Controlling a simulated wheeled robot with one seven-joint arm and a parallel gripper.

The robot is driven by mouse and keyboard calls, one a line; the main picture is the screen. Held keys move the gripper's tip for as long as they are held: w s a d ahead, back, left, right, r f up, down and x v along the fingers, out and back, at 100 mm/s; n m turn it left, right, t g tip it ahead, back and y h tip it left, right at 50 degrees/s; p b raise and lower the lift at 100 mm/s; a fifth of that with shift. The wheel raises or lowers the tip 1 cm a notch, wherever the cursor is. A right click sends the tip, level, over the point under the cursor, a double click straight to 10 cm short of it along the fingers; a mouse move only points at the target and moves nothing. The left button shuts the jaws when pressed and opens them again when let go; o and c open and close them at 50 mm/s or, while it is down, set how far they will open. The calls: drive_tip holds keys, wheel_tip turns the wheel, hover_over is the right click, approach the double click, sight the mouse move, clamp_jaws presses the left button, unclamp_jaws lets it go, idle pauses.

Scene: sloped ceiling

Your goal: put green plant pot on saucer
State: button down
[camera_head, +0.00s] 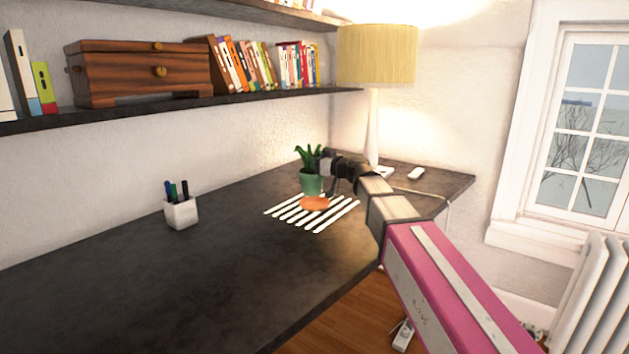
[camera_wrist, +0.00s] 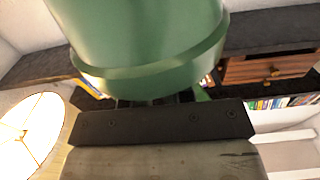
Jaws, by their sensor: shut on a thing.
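The green plant pot (camera_head: 311,183) with a leafy green plant stands upright above the desk in the head view. My gripper (camera_head: 332,176) is shut on it from the right. In the wrist view the pot (camera_wrist: 150,40) fills the upper middle, close against my gripper (camera_wrist: 160,101), and the fingertips are mostly hidden. An orange saucer (camera_head: 314,204) lies on a white striped mat (camera_head: 285,212). The pot's base appears just behind or above the saucer's far edge. I cannot tell whether they touch.
A white pen cup (camera_head: 181,213) stands left on the dark desk (camera_head: 200,290). A lamp (camera_head: 374,125) and a small white object (camera_head: 416,173) are at the back right. A shelf (camera_head: 200,101) holds a wooden box and books. The desk's front left is clear.

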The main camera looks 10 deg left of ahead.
drive_tip(key=w+a+f, duration=0.1)
drive_tip(key=w+f, duration=0.4)
drive_tip(key=f, duration=0.2)
drive_tip(key=shift+w+f, duration=0.25)
drive_tip(key=shift+w, duration=0.1)
drive_tip(key=shift+f, duration=0.1)
drive_tip(key=c, duration=1)
unclamp_jaws()
drive_tip(key=v, duration=1.2)
